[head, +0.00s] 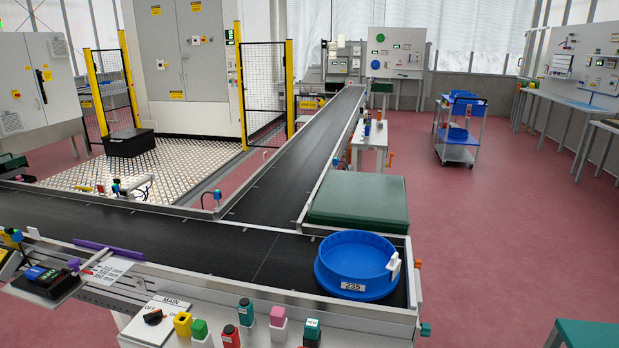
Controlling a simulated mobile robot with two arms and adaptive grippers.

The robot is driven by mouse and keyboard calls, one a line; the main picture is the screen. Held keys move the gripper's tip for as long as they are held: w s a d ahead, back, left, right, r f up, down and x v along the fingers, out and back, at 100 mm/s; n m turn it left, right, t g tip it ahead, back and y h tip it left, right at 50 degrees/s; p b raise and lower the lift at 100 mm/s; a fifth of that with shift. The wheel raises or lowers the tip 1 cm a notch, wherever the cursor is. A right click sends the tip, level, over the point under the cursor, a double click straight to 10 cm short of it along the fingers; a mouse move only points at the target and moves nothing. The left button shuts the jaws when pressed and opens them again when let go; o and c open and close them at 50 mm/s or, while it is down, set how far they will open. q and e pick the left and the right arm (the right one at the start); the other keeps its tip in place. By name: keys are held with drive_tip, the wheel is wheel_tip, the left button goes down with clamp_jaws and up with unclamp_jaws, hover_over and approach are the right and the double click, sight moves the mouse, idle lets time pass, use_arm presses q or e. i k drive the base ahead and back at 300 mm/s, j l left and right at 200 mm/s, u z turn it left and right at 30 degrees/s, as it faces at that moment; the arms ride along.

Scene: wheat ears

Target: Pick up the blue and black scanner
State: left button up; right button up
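A blue and black device (50,278), which looks like the scanner, lies on a small shelf at the lower left, on the near side of the conveyor. It has a blue part on top of a black body, with a small green display or label. Its exact shape is too small to tell. Neither of my grippers shows in the head view.
A black conveyor (190,238) runs across in front, with a branch going back. A round blue tub (356,262) labelled 235 sits at its right end. A purple rod (108,249) lies near the shelf. A control panel (160,318) with several coloured buttons stands in front.

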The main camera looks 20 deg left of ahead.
sight(45, 279)
drive_tip(key=u, duration=0.9)
drive_tip(key=i+u, duration=0.1)
drive_tip(key=u, duration=0.8)
drive_tip(key=i+u, duration=0.1)
drive_tip(key=u, duration=0.35)
drive_tip(key=i+j+z, duration=0.15)
drive_tip(key=z, duration=0.5)
drive_tip(key=i+j+z, duration=0.25)
drive_tip(key=j, duration=0.35)
drive_tip(key=i+j+z, duration=0.1)
drive_tip(key=i+j, duration=0.2)
drive_tip(key=i+j+z, duration=0.15)
drive_tip(key=j, duration=0.2)
drive_tip(key=i+j+z, duration=0.1)
drive_tip(key=j, duration=0.2)
drive_tip(key=i+j+z, duration=0.15)
drive_tip(key=j, duration=0.25)
